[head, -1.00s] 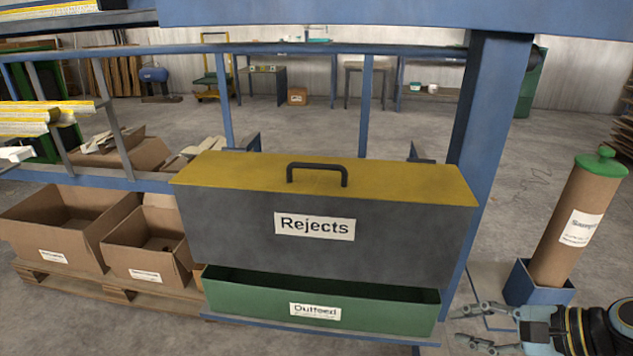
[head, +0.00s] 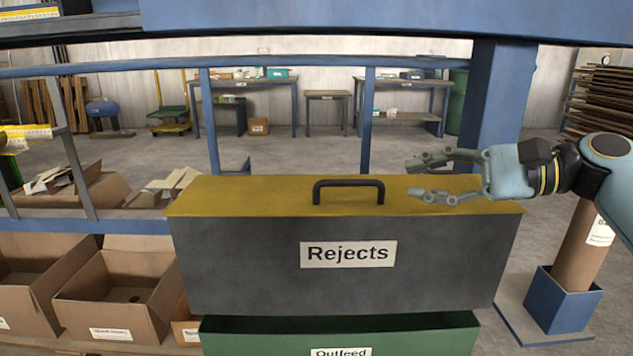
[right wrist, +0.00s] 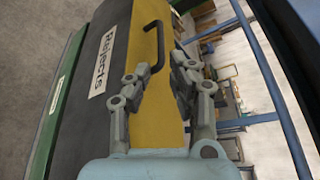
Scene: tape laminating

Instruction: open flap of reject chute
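The reject chute (head: 240,250) is a dark grey box with a "Rejects" label. Its yellow flap (head: 240,194) lies flat and closed on top. A black bar handle (head: 349,184) stands on the flap. My right gripper (head: 412,178) is open and empty, just right of the handle, with its fingers pointing left toward it. In the right wrist view the handle (right wrist: 157,45) is ahead of the open fingers (right wrist: 155,75), and the yellow flap (right wrist: 150,110) lies below. I do not see contact with the handle. My left gripper is not in view.
A green "Outfeed" bin (head: 250,338) sits below the chute. Blue frame rails and a post (head: 497,90) stand behind it. Cardboard boxes (head: 115,290) are at the left. A brown tube in a blue holder (head: 563,300) stands at the right, partly behind my right arm.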

